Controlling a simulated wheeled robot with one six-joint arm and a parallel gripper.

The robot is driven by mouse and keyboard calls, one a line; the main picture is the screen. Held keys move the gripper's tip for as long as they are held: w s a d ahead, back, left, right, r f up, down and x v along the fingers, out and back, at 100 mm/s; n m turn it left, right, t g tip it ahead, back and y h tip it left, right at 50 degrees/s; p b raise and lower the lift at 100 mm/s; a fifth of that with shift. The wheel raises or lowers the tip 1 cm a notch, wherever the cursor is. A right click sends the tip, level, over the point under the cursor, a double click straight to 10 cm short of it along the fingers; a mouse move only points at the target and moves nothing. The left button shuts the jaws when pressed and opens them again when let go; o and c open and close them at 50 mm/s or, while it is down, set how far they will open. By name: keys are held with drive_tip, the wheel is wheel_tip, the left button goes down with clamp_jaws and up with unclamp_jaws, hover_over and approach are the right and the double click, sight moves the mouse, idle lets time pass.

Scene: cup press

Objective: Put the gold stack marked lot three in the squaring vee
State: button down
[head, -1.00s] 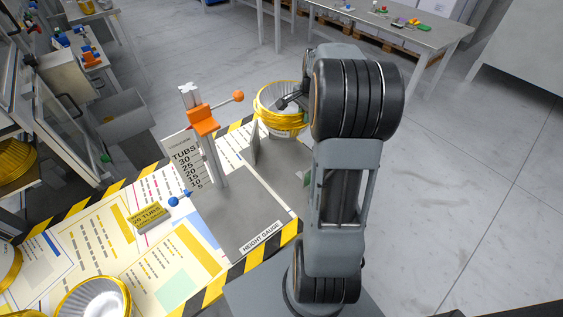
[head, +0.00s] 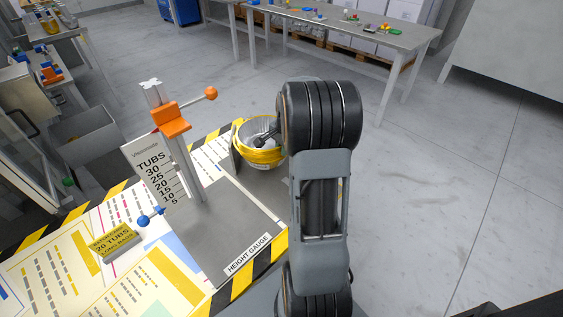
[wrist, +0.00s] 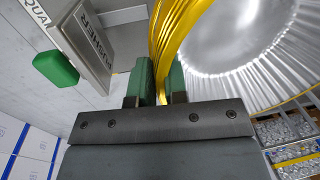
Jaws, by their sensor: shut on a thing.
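The gold stack (head: 262,156), foil tubs with a silvery inside, is at the far corner of the bench beside an upright grey plate (head: 236,158). This plate looks like part of the squaring vee; the rest is mostly hidden behind the stack and my arm. My gripper (head: 264,138) is at the stack's rim. In the wrist view, my gripper's green pads (wrist: 161,82) are shut on the gold rim (wrist: 178,35), with the open foil mouth to the right. I cannot read a lot mark, nor tell whether the stack touches the surface under it.
The height gauge (head: 172,125), with an orange slider and knob, stands left of the stack. A yellow 20 tubs block (head: 118,243) lies on the bench's printed sheets. In the wrist view, a grey pusher plate (wrist: 85,35) with a green knob (wrist: 56,69) is at left.

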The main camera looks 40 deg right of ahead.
drive_tip(key=shift+f+b, duration=0.5)
drive_tip(key=shift+f, duration=2.2)
drive_tip(key=c, duration=1.1)
unclamp_jaws()
drive_tip(key=shift+c, duration=0.2)
wheel_tip(320, 180, up, 11)
drive_tip(key=s+p, duration=0.1)
drive_tip(key=p, duration=0.1)
drive_tip(key=s+a+r+n, duration=0.1)
drive_tip(key=s+a+n, duration=0.3)
drive_tip(key=a, duration=0.3)
drive_tip(key=s+a+r+n+t, duration=0.1)
drive_tip(key=s+a+n, duration=0.4)
drive_tip(key=a, duration=0.3)
drive_tip(key=s+a+r+n, duration=0.1)
drive_tip(key=s+a+n, duration=0.3)
drive_tip(key=a+n, duration=0.2)
drive_tip(key=shift+s+a+r, duration=0.2)
drive_tip(key=shift+a, duration=0.5)
